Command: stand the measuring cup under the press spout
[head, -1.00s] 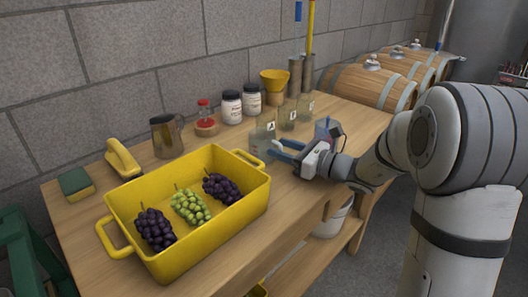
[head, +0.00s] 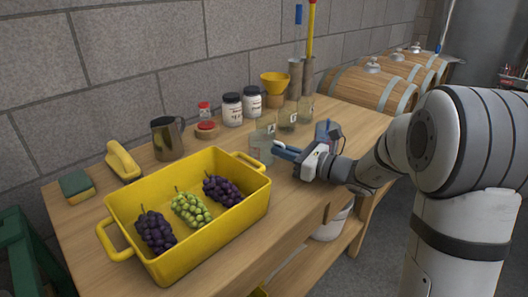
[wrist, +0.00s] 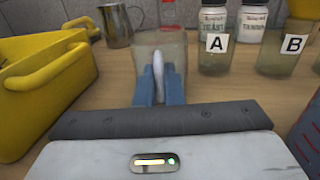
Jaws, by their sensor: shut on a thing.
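The clear measuring cup (head: 259,153) stands upright on the wooden bench, just right of the yellow crate. In the wrist view the cup (wrist: 144,46) is straight ahead of my gripper (wrist: 159,80). The two blue fingers are shut on a pale upright part, which looks like its handle. In the head view my gripper (head: 285,149) reaches the cup from the right, low over the bench. The fingers hide part of the cup. I cannot make out a press spout in either view.
The yellow crate (head: 212,238) holds grape bunches. A metal jug (head: 166,140), jars (head: 232,109) and a yellow funnel (head: 274,82) stand behind. Glass jars labelled A (wrist: 217,58) and B (wrist: 285,60) are close right of the cup. A bluish object (head: 326,131) is beside my gripper.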

